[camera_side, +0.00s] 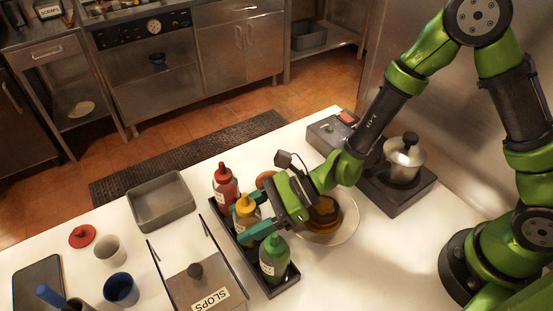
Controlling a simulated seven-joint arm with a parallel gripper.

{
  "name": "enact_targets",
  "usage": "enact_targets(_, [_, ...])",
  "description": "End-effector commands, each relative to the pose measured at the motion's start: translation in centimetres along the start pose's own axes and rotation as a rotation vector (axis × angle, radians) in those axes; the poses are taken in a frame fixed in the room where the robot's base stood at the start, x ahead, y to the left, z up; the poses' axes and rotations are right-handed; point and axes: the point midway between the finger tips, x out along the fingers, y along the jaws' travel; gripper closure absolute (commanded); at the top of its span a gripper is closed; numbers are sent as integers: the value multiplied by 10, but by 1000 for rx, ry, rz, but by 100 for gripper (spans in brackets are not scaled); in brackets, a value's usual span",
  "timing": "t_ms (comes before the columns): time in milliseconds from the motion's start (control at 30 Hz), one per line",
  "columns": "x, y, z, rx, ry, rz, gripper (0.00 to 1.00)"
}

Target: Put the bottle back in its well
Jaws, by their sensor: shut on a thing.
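A black bottle rack (285,285) stands near the middle of the white counter. It holds a red bottle (227,189) at the far end and a green bottle (273,260) at the near end. A yellow bottle (245,211) is upright between them, in line with the middle of the rack. My gripper (251,217) reaches in from the right and is shut on the yellow bottle. One teal finger passes between the yellow and green bottles. The yellow bottle's base is hidden, so I cannot tell whether it is seated in its well.
A lidded SLOPS container (205,283) stands left of the rack, with a grey tray (161,199) behind it. A pot (404,162) stands on a burner at right. Cups stand at left.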

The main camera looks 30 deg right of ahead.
Motion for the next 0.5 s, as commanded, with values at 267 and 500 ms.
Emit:
enact_targets(267, [1,0,-2,0,0,0,17])
enact_targets(500, [0,0,0,0,0,0,17])
